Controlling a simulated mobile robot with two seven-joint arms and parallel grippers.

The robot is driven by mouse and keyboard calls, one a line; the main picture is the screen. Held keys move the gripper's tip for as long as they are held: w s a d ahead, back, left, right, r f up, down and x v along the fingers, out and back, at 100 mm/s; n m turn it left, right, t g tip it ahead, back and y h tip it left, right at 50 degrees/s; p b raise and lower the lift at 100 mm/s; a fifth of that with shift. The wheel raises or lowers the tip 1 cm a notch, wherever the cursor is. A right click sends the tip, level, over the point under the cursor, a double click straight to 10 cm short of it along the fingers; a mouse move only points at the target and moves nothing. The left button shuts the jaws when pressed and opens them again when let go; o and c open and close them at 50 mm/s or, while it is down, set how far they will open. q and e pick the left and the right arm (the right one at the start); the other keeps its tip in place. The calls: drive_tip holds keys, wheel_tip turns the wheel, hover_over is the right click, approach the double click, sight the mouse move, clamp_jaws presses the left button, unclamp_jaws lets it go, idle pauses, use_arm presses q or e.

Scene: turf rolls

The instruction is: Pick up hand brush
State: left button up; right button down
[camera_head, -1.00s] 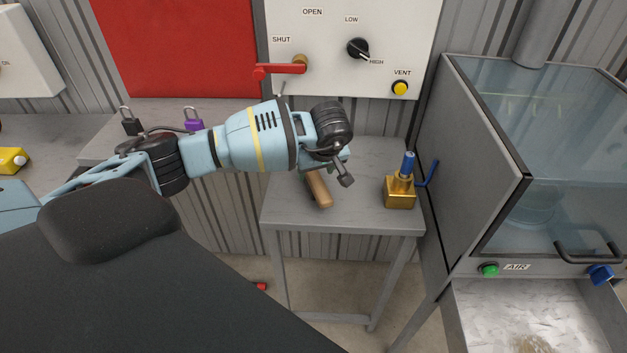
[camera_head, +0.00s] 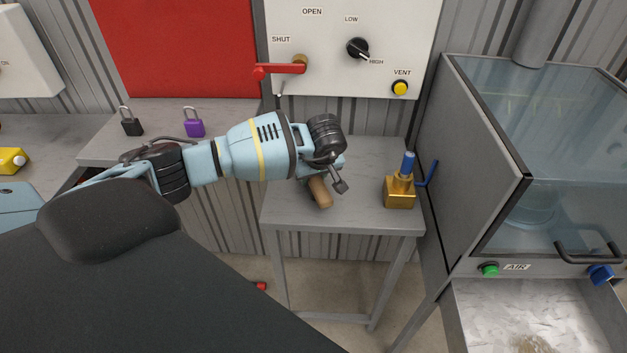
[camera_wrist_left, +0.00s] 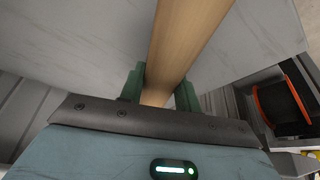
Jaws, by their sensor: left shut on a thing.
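The hand brush (camera_head: 319,191) shows in the head view as a wooden handle end on the small grey table, sticking out from under my left wrist. Its bristles are hidden by my arm. In the left wrist view, the light wooden handle (camera_wrist_left: 185,50) runs between the two green fingers of my left gripper (camera_wrist_left: 160,90), which is shut on it. My right gripper is in neither view.
A brass block valve with a blue top (camera_head: 400,187) stands on the small table (camera_head: 360,215) to the right. A glass-fronted cabinet (camera_head: 545,150) stands further right. Behind is a white panel with a red lever (camera_head: 280,70). Black (camera_head: 131,124) and purple (camera_head: 194,124) padlocks sit on the left bench.

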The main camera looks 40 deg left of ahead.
use_arm(q)
drive_tip(key=shift+r, duration=0.15)
drive_tip(key=shift+r, duration=0.5)
wheel_tip(320, 180, up, 2)
drive_tip(key=shift+r, duration=0.2)
drive_tip(key=s+d+r, duration=0.1)
drive_tip(key=s+d, duration=0.7)
drive_tip(key=s, duration=0.5)
drive_tip(key=shift+s+r, duration=0.2)
drive_tip(key=shift+s, duration=0.2)
drive_tip(key=shift+d, duration=0.1)
